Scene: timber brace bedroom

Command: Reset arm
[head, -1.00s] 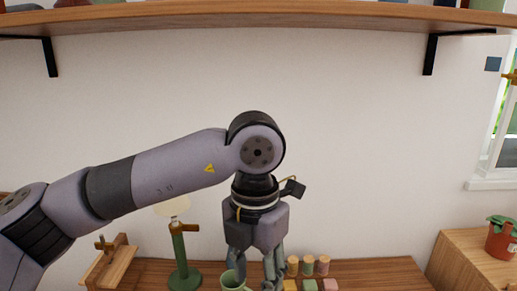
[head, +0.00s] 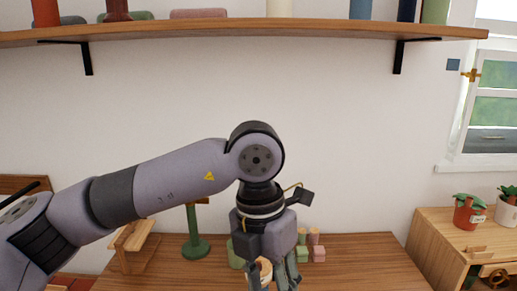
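My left arm comes in from the left and bends down at the wrist in the middle of the head view. My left gripper (head: 277,276) points down over the wooden table (head: 185,272). Its fingers run to the bottom edge of the view, so I cannot tell whether they are open or shut. A green mug (head: 236,256) is beside and partly behind the gripper. A small pale and orange item (head: 265,268) shows between the fingers; I cannot tell if they touch it. My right gripper is not in view.
A green stand (head: 196,246) and a wooden rack (head: 130,240) stand at the table's left. Pink and green blocks (head: 318,254) sit right of the gripper. A wall shelf (head: 240,31) spans the top. A wooden cabinet (head: 440,248) with potted plants (head: 468,214) is at right.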

